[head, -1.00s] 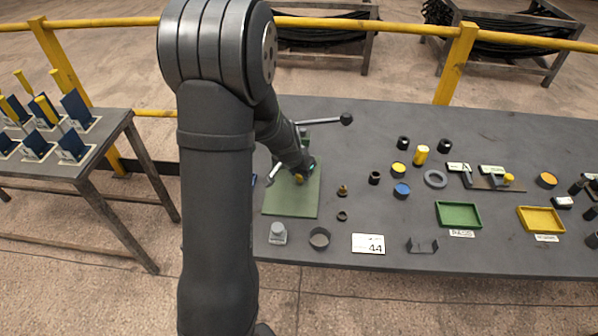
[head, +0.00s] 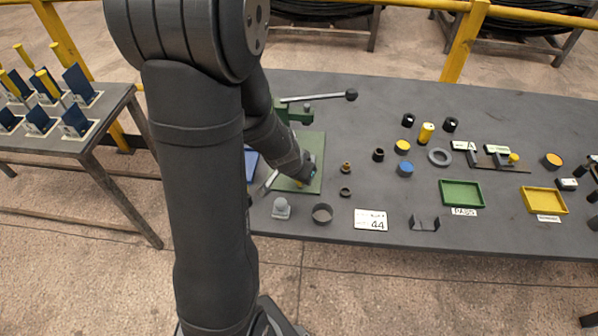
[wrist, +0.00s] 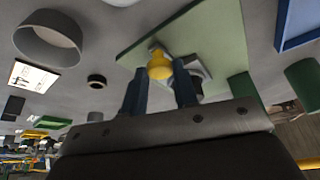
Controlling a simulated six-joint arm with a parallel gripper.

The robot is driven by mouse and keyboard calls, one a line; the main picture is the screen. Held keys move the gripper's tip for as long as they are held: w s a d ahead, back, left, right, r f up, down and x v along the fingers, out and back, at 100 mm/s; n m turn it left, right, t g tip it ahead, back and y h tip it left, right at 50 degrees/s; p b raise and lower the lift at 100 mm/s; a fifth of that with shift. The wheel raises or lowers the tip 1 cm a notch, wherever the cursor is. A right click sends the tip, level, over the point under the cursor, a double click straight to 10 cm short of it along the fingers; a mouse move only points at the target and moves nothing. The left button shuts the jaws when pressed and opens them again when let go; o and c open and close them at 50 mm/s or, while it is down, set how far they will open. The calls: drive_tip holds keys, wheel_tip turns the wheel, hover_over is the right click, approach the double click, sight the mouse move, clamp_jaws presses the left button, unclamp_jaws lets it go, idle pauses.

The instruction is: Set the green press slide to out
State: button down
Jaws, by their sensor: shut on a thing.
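The green press has a flat green base plate (head: 317,150) and a green upright (head: 300,113) with a long black-knobbed lever (head: 320,97). My gripper (head: 303,176) is low over the front part of the base plate. In the wrist view the blue-grey fingers (wrist: 158,88) stand on both sides of a yellow knob (wrist: 160,66) and are shut on it. A pale block (wrist: 196,68) lies beside the knob over the green plate (wrist: 215,35). My arm and fingers hide most of the slide itself.
A grey-topped piece (head: 281,207), a dark ring cup (head: 322,213) and a card marked 44 (head: 371,220) lie near the table's front edge. Small brass and black parts stand right of the plate. A blue tray (head: 251,163) shows partly behind my arm.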

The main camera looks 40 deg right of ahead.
drive_tip(key=shift+s+a, duration=0.15)
drive_tip(key=shift+s, duration=0.05)
drive_tip(key=c, duration=1.1)
unclamp_jaws()
drive_tip(key=shift+c, duration=0.2)
drive_tip(key=shift+a+r, duration=0.1)
drive_tip(key=shift+r, duration=0.35)
drive_tip(key=v, duration=1.6)
drive_tip(key=shift+r, duration=0.25)
drive_tip(key=shift+a+f, duration=0.1)
drive_tip(key=shift+x, duration=7.6)
